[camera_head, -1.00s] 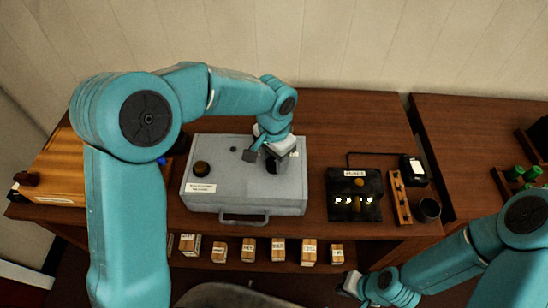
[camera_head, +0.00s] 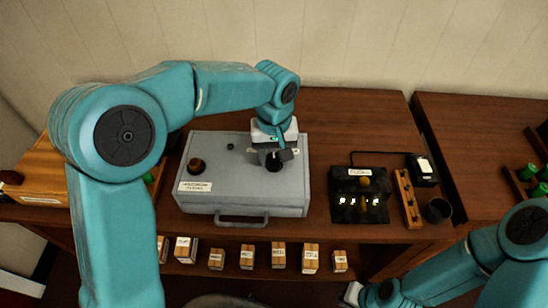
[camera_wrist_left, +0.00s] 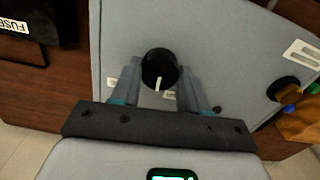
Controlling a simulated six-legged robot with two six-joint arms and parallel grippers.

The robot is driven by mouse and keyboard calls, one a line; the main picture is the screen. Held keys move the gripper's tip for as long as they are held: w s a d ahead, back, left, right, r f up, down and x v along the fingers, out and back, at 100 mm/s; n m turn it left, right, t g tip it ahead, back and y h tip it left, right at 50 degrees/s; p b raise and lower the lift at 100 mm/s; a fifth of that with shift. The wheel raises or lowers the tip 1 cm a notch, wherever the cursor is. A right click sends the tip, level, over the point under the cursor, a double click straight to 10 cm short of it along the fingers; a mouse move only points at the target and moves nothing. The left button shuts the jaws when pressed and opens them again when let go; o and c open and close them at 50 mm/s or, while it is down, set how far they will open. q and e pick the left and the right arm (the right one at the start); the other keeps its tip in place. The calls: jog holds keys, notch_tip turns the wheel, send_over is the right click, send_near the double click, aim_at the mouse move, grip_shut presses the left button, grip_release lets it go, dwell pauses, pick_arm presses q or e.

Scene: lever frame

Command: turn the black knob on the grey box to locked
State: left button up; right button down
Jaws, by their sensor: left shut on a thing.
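The grey box (camera_head: 225,196) lies on the wooden table. Its black knob (camera_head: 273,165) is at the right of its top. My left gripper (camera_head: 274,157) is over the knob, and its jaws are shut on it. In the left wrist view the black knob (camera_wrist_left: 159,62) sits between the two fingers of my left gripper (camera_wrist_left: 160,72), its white pointer mark toward the wrist. Small white labels (camera_wrist_left: 169,95) lie near the knob, too small to read. My right gripper (camera_head: 350,294) is low at the bottom edge, away from the box; its jaws are unclear.
A brown round knob (camera_head: 196,166) stands at the box's left, and a handle (camera_head: 241,220) at its front. A black fuse block (camera_head: 346,207) is right of the box. Several small labelled boxes (camera_head: 278,255) line the shelf below.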

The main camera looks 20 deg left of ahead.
aim_at(274, 158)
pick_arm(q)
jog(key=n+b, duration=0.1)
jog(key=n, duration=0.3)
jog(key=shift+n, duration=0.3)
jog(key=shift+n+b, duration=0.65)
jog(key=shift+n, duration=0.95)
jog(key=o, duration=1.1)
jog(key=shift+w+a, duration=0.1)
jog(key=shift+c, duration=0.2)
notch_tip(274, 158, up, 16)
jog(key=p, duration=0.1)
jog(key=shift+r+p, duration=0.2)
jog(key=shift+p, duration=0.2)
